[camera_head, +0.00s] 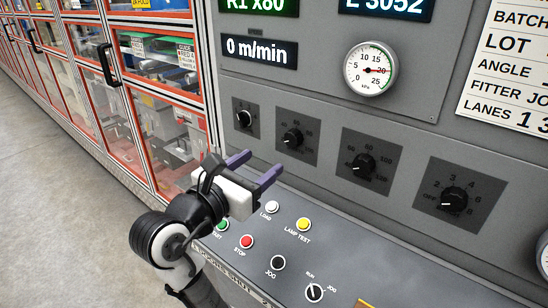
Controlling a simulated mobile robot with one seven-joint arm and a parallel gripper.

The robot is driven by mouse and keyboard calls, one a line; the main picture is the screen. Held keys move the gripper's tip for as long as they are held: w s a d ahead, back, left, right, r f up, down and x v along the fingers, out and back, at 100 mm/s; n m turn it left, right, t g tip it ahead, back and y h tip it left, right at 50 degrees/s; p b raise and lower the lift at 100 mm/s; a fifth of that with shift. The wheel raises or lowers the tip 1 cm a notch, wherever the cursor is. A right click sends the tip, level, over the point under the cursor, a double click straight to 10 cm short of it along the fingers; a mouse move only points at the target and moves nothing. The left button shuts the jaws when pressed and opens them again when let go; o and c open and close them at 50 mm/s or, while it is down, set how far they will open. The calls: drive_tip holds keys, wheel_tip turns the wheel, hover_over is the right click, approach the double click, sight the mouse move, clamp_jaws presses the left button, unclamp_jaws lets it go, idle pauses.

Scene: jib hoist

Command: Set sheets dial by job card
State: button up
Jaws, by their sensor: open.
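Four black dials sit in a row on the grey panel: a leftmost dial (244,118), a second dial (293,138), a third dial (363,165) and a right dial (453,198). The right dial's scale has small numbers and OFF; the third has larger numbers. No name is legible on any dial, so I cannot tell which is for sheets. A white job card (510,70) at the upper right is cut off by the frame; BATCH, LOT, ANGLE, FITTER and LANES show. My gripper (264,161) is open and empty, its purple fingers in front of the panel below the left dials.
A sloped ledge (375,262) below carries several buttons, including a yellow lamp test button (304,224) and a red stop button (246,241). A round gauge (370,70) and lit displays (259,51) are above. Red-framed guard doors (160,100) stand at left; the floor is clear.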

drive_tip(key=v, duration=0.3)
drive_tip(key=shift+s+a, duration=0.25)
drive_tip(key=shift+s, duration=0.1)
